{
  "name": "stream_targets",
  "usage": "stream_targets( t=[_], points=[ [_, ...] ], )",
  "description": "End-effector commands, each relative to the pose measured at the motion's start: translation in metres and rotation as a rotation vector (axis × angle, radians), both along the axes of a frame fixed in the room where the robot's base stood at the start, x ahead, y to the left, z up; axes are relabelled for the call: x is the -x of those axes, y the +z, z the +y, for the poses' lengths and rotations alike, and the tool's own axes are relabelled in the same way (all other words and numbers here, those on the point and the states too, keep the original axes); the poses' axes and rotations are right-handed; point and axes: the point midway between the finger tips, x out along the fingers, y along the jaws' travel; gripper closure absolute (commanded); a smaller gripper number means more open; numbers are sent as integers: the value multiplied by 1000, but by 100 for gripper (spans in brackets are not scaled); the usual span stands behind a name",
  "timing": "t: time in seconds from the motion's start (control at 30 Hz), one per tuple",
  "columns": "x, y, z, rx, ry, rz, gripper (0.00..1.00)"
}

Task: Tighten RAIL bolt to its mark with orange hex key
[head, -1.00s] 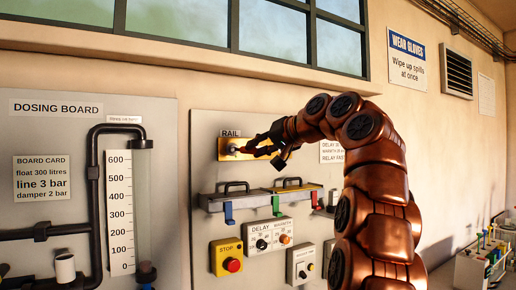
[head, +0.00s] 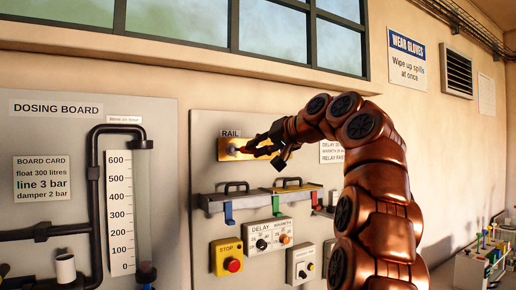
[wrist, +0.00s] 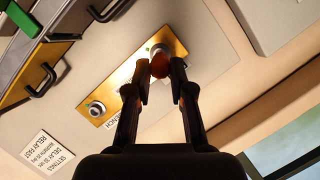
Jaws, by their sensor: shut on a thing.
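The brass plate (head: 226,155) is on the grey panel under the RAIL label (head: 230,133). My gripper (head: 243,151) is at the plate's left end, by the RAIL label. In the wrist view my gripper (wrist: 160,82) is shut on the orange hex key (wrist: 160,67), which shows as a round orange end between the fingertips. The key is in line with a round metal fitting, the RAIL bolt (wrist: 174,44), mostly hidden behind it. A small green patch shows beside that fitting. How the key seats is hidden. Another bolt (wrist: 96,109) is at the plate's other end.
Below the plate is a grey shelf (head: 211,205) with black handles and coloured clips. Lower are a DELAY dial box (head: 262,246) and a red stop button (head: 232,265). The dosing board (head: 60,150) with pipes stands left.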

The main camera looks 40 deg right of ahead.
Motion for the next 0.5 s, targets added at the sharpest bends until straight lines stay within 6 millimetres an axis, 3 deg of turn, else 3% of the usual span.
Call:
stream_targets(
  t=[0.5],
  points=[
    [-6, 0, -1, -1, 0, 1, 100]
  ],
)
